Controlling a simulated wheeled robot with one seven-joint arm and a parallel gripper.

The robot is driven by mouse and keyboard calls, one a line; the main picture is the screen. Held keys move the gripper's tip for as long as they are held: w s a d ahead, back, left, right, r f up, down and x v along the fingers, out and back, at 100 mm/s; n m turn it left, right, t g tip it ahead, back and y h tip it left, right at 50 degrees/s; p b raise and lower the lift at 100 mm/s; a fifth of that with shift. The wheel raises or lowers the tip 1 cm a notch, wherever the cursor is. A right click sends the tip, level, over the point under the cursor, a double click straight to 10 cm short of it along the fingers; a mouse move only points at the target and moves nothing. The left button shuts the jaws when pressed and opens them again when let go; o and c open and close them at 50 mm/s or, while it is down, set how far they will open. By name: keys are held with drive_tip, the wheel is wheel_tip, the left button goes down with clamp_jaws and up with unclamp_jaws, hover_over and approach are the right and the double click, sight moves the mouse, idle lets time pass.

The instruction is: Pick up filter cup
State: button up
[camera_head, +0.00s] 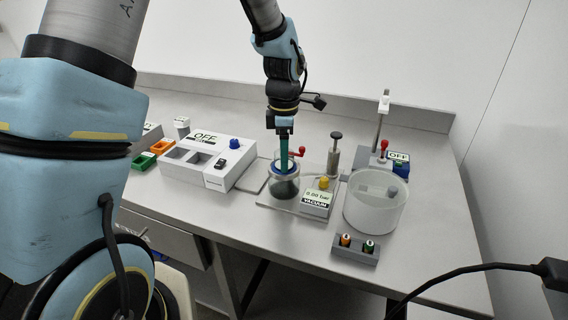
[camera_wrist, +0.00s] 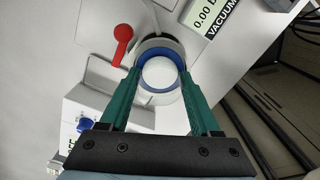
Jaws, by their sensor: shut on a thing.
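The filter cup (camera_wrist: 158,72) has a blue rim and a white round inside; it lies between my green fingertips in the wrist view. My gripper (camera_wrist: 162,82) is shut on it from above. In the head view my gripper (camera_head: 285,162) points straight down, and the cup's blue rim (camera_head: 277,169) shows at the fingertips. The cup's lower part is hard to make out.
A red-handled valve (camera_head: 301,151) stands close beside the vessel. The vacuum unit (camera_head: 318,198) reads 0.00 bar, with a plunger post (camera_head: 334,150) behind. A large translucent tub (camera_head: 376,205) is at right. A white box (camera_head: 207,160) marked OFF is at left.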

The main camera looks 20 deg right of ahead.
drive_tip(key=c, duration=0.5)
drive_tip(key=shift+o, duration=0.2)
